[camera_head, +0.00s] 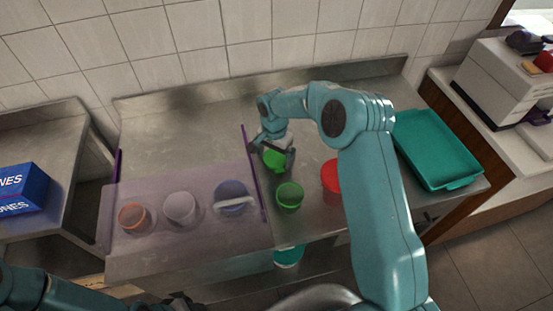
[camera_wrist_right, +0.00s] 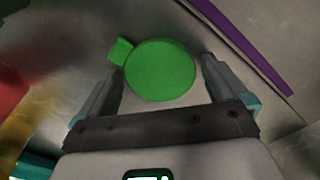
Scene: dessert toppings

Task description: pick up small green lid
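The small green lid (camera_wrist_right: 160,70) is a flat round disc with a small square tab at its upper left in the right wrist view. It lies on the steel counter, and in the head view the lid (camera_head: 273,160) shows partly under my right gripper (camera_head: 272,152). The right gripper (camera_wrist_right: 164,82) is open, with one finger on each side of the lid's near part and visible gaps between. A green cup (camera_head: 289,196) stands just in front of it.
A red round item (camera_head: 331,175) is partly hidden by my right arm. A teal tray (camera_head: 437,147) lies at the right. Left of a purple-edged clear panel (camera_head: 251,172) are an orange cup (camera_head: 134,217), a pale cup (camera_head: 181,208) and a blue one (camera_head: 231,193). The back left counter is clear.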

